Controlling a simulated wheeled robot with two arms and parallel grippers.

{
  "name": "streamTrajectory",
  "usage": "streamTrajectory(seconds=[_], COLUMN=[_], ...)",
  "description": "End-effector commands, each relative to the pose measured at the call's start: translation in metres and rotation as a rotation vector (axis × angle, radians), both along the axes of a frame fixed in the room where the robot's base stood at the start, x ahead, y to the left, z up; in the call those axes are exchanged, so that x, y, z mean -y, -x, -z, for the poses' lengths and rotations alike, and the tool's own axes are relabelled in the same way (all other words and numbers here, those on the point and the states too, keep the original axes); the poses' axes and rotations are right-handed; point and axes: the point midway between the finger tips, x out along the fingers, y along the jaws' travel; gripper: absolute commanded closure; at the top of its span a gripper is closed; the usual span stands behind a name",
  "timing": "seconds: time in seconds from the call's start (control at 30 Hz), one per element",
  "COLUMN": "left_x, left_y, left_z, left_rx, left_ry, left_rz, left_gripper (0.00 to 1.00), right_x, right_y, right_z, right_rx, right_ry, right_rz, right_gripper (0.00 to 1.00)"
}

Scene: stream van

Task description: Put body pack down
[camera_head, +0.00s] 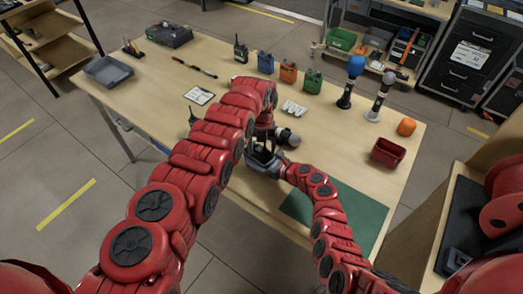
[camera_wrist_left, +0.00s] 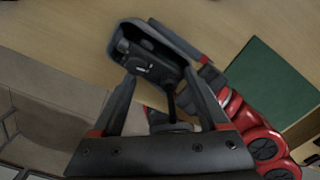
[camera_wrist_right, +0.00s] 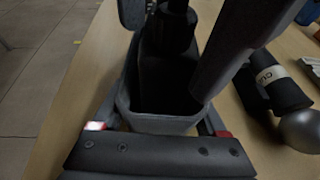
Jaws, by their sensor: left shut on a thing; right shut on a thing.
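My left arm hides part of the table. Whether the body pack touches the table cannot be told.
Black (camera_head: 241,50), blue (camera_head: 265,62), orange (camera_head: 288,72) and green (camera_head: 312,81) packs stand at the back. Two upright microphones (camera_head: 350,80) (camera_head: 379,97) and a red bin (camera_head: 388,152) are right. A lying microphone (camera_wrist_right: 275,80) is close by. A green mat (camera_head: 345,215) is bare.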

Motion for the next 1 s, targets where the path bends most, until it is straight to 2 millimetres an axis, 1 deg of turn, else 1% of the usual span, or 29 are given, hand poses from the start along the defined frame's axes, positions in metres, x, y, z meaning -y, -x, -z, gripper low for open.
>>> streamTrajectory(seconds=[0.1,0.37,0.4,0.47,0.5,0.8,0.87,1.0], left_x=[0.0,-0.001,-0.001,-0.001,-0.001,-0.001,-0.001,-0.002], left_y=[0.001,0.0,0.001,0.001,0.001,0.0,0.0,-0.002], left_z=[0.009,0.011,0.011,0.011,0.011,0.009,0.006,-0.007], left_rx=[-0.001,0.0,0.0,0.0,0.0,0.0,0.0,0.001], left_ry=[-0.002,-0.003,-0.003,-0.003,-0.003,-0.002,-0.001,0.001], left_rz=[0.001,0.0,0.0,0.0,0.0,0.0,-0.001,-0.004], left_gripper=[1.0,1.0,0.19,0.08,0.01,0.0,0.0,0.0], right_x=[0.0,0.0,0.0,0.0,0.0,0.0,0.0,0.0], right_y=[0.0,0.0,0.0,0.0,0.0,0.0,0.0,0.0], right_z=[0.0,0.0,0.0,0.0,0.0,0.0,0.0,0.0], right_rx=[0.0,0.0,0.0,0.0,0.0,0.0,0.0,0.0], right_ry=[0.0,0.0,0.0,0.0,0.0,0.0,0.0,0.0], right_rz=[0.0,0.0,0.0,0.0,0.0,0.0,0.0,0.0], right_gripper=[0.8,0.8,0.8,0.8,0.8,0.8,0.8,0.8])
